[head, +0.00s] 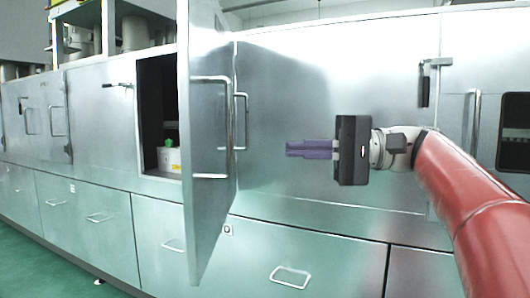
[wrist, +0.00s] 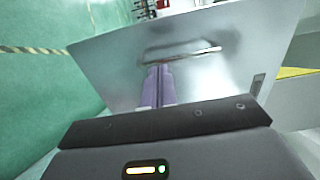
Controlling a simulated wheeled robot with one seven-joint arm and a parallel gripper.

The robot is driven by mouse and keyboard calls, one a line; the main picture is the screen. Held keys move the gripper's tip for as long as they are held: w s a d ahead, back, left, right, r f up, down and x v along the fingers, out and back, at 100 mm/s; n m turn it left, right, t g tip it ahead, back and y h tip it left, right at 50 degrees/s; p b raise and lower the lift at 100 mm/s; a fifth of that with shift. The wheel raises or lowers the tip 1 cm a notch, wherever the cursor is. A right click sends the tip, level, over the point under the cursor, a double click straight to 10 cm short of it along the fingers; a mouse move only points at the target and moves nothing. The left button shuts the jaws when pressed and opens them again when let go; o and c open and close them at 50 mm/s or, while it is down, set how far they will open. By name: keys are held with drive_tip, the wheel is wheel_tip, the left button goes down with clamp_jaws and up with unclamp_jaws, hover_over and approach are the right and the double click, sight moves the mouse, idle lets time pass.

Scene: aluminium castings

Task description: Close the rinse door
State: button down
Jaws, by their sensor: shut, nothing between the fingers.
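The rinse door (head: 210,215) is a silver metal panel standing open, swung out from the machine front in the head view. A long bar handle (head: 228,130) is on it. Left of the door, the opening (head: 158,100) shows a dark inside. My gripper (head: 288,149) is to the right of the door, its purple fingers shut and empty, pointing left toward the door and apart from it in the head view. In the wrist view, my fingers (wrist: 158,68) point at a metal panel (wrist: 110,60) with a bar handle (wrist: 180,55); whether they touch it I cannot tell.
A white container with a green top (head: 168,157) sits inside the opening. Closed metal panels and a latch handle (head: 426,85) are on the machine front at right. Drawers with handles (head: 290,277) run below. Green floor (head: 30,265) is free at the lower left.

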sight(199, 149)
drive_tip(key=a, duration=1.4)
drive_tip(key=shift+s, duration=0.35)
